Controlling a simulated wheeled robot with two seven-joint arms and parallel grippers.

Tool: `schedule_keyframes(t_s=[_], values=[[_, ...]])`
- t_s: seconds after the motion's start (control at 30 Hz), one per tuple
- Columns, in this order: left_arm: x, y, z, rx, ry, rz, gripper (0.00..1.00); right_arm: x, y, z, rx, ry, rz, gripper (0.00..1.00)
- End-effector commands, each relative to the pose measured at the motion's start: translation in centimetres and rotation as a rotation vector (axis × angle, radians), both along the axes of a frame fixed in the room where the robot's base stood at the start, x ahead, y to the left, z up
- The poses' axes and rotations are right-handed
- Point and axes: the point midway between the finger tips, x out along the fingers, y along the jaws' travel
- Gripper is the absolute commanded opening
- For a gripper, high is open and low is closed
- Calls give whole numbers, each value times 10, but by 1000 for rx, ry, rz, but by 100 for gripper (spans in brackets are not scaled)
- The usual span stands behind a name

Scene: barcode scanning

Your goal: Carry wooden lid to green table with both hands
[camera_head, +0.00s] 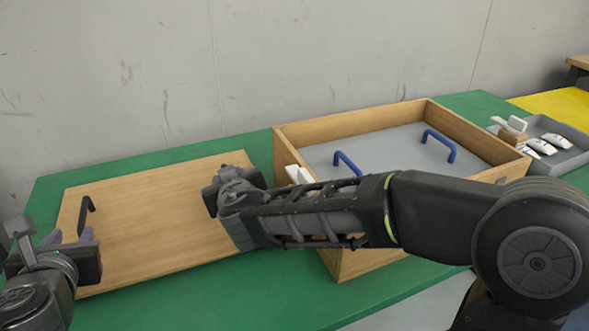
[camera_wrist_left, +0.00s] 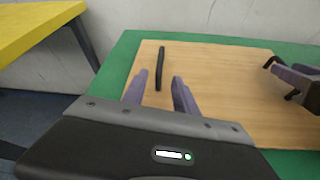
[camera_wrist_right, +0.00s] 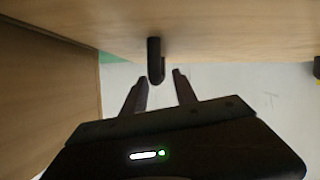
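The flat wooden lid (camera_head: 160,215) lies on the green table (camera_head: 225,295), left of the wooden box. Its left black handle (camera_head: 85,215) also shows in the left wrist view (camera_wrist_left: 161,66). My left gripper (camera_head: 71,237) is open; in its wrist view its fingers (camera_wrist_left: 160,78) lie on either side of the handle's near end. My right gripper (camera_wrist_right: 160,78) is open, its fingertips just short of a black handle (camera_wrist_right: 155,58). In the head view my right gripper (camera_head: 226,182) hides that handle; its fingertips are unclear there.
The open wooden box (camera_head: 360,118) with a grey inside and blue handles stands right of the lid. A grey tray (camera_head: 570,160) with white items is at the far right. My right forearm crosses in front of the box. A yellow table (camera_wrist_left: 35,25) shows in the left wrist view.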

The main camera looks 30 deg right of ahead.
Motion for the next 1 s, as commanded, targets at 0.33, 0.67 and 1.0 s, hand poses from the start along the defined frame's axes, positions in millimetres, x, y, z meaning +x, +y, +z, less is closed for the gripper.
schedule_keyframes(t_s=[0.33,0.67,1.0], values=[[0,0,0,0,0,0,34,-65,9,28,1,-5,1,34],[0,0,0,0,0,0,34,-87,12,35,-1,0,-1,34],[0,0,0,0,0,0,34,-87,12,35,-1,0,-1,34]])
